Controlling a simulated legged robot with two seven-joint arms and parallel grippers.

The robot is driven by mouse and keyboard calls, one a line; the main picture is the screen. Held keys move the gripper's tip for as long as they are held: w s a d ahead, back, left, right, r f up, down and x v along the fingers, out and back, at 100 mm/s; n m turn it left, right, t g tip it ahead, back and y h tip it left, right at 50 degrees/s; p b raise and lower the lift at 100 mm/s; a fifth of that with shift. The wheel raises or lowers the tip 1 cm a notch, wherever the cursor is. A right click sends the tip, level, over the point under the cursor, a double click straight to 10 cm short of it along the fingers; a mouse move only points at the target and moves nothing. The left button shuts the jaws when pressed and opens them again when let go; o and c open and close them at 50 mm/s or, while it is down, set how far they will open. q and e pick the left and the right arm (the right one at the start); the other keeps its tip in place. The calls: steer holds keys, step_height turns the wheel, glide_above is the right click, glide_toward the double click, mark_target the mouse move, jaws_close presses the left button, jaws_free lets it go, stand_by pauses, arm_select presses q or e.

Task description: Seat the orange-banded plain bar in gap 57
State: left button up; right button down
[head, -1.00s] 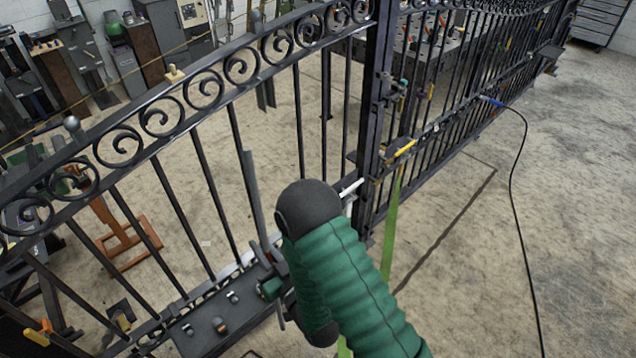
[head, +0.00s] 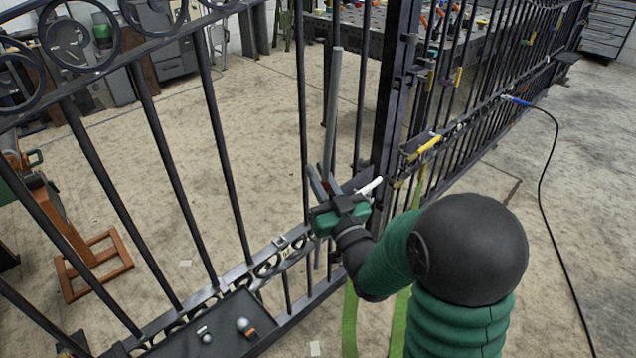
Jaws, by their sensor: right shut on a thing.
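My right gripper (head: 328,190) is shut on a plain grey bar (head: 334,105), which stands nearly upright. The bar's top reaches toward the upper part of the picture, and a short length shows below the gripper. The bar appears in the opening between two dark bars of the scroll gate (head: 216,150), left of the thick post. I cannot tell whether its ends touch the gate's rails. No orange band can be made out on it; the gripper may cover it. No gap number is readable. My left gripper is not in view.
A dark tray (head: 175,348) with several small parts sits at the gate's lower rail. A thick post (head: 394,95) and a yellow-handled clamp (head: 428,143) stand right of the gripper. A black cable (head: 541,190) crosses the floor.

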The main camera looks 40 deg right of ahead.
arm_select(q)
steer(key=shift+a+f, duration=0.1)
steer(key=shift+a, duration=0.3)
arm_select(e)
steer(key=w+a, duration=0.2)
steer(key=w, duration=1.3)
steer(key=shift+w+f, duration=0.2)
steer(key=shift+w, duration=0.15)
stand_by(0.3)
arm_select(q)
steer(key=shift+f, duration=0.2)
arm_select(e)
steer(key=shift+s+a, duration=0.1)
